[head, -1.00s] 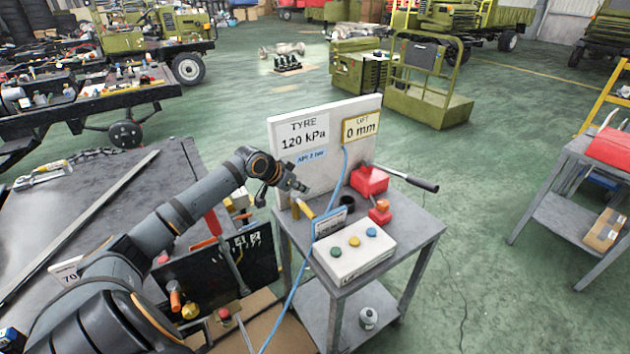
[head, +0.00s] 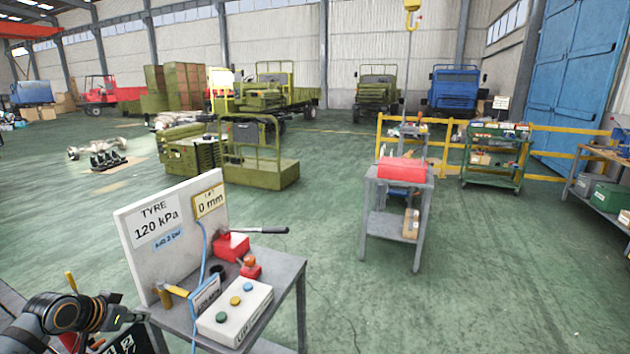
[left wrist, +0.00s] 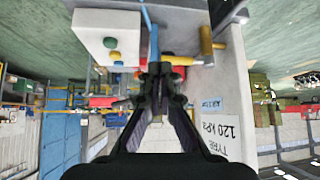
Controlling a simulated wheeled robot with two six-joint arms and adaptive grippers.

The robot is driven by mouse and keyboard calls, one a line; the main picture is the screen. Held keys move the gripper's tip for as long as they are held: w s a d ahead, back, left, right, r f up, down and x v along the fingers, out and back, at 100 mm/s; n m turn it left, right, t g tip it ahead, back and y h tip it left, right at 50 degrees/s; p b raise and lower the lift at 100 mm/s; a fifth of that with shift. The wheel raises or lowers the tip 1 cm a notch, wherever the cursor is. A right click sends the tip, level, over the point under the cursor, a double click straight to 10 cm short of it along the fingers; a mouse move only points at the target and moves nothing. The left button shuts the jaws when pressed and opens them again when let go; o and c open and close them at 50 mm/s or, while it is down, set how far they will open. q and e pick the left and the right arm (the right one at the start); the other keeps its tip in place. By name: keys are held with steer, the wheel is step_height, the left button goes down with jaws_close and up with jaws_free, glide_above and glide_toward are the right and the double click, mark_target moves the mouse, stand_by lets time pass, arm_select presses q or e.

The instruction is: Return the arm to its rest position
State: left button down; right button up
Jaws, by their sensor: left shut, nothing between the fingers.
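My left arm comes in at the lower left of the head view, and its gripper (head: 122,308) is shut and empty. It is just left of the small grey cart (head: 285,275), apart from the things on it. In the left wrist view the picture is upside down. The shut fingers (left wrist: 158,72) point toward the cart's top, with the white button box (left wrist: 103,32) and the TYRE sign board (left wrist: 235,95) around them. My right gripper is not in view.
The cart holds a sign board (head: 165,235), a button box (head: 235,312), a red jack (head: 232,246) and a blue hose. A second grey cart (head: 396,215) with a red box (head: 402,170) stands farther right. Open green floor lies between them.

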arm_select(q)
steer(key=s+d+f+m+g, duration=0.1)
steer(key=s+d+f+g, duration=0.2)
steer(key=s+d+f, duration=1)
steer(key=s+d+n+g+y, duration=0.15)
steer(key=s+d, duration=0.45)
steer(key=s, duration=0.6)
steer(key=s+a+f+n+g, duration=0.1)
steer(key=s+f, duration=0.1)
steer(key=f, duration=1.1)
steer(key=s+a+f+g, duration=0.1)
steer(key=a+f, duration=0.1)
steer(key=f, duration=1.2)
steer(key=s+a+f, duration=0.1)
steer(key=s+f, duration=1.4)
steer(key=s, duration=0.3)
steer(key=shift+s+f+y, duration=0.3)
steer(key=shift+y, duration=0.15)
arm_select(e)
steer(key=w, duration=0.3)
